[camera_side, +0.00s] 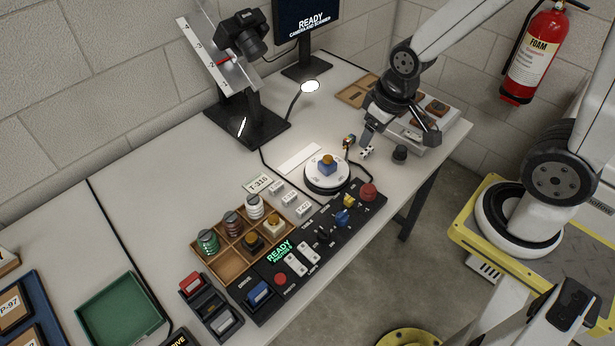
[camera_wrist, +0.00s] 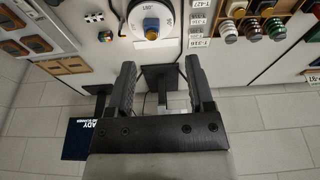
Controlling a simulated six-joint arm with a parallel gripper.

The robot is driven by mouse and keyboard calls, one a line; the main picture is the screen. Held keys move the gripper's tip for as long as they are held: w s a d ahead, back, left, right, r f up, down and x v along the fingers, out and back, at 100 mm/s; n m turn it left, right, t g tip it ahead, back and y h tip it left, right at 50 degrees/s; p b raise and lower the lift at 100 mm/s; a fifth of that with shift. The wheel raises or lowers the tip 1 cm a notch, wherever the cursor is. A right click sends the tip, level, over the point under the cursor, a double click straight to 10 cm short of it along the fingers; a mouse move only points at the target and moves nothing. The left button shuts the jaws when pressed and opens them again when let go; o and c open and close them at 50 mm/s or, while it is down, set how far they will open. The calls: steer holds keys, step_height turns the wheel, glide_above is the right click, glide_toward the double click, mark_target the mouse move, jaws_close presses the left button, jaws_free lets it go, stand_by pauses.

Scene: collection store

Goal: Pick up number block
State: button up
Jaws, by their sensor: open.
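Several small white number blocks stand in a row on the table between the turntable and the wooden sorting tray; one (camera_side: 290,198) is in the middle of the row, beside a larger T-316 plate (camera_side: 258,183). My gripper (camera_side: 398,138) is over the table's right part, right of the turntable and well apart from the blocks. Its jaws, also in the wrist view (camera_wrist: 160,68), are open with nothing held between them.
The turntable (camera_side: 313,183) carries a blue piece with an orange top (camera_side: 327,164). A black control panel (camera_side: 312,255) and a wooden tray (camera_side: 205,254) border the blocks. A lamp (camera_side: 310,86), camera stand (camera_side: 245,130) and monitor (camera_side: 305,70) stand behind.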

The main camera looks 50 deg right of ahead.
steer(key=w+a+f+n+g, duration=0.1)
steer(key=w+a+f+n, duration=0.4)
steer(key=w+n, duration=0.4)
steer(key=n+g, duration=0.2)
steer(key=n, duration=0.6)
glide_above(290, 196)
steer(key=f, duration=1)
steer(key=shift+s+d+f, duration=0.1)
steer(key=shift+d+f, duration=0.1)
steer(key=shift+f, duration=0.2)
steer(key=shift+a+f+n, duration=0.2)
steer(key=shift+f+n, duration=0.1)
steer(key=shift+f, duration=1.4)
steer(key=shift+f, duration=2.6)
steer(key=shift+w, duration=0.2)
jaws_close()
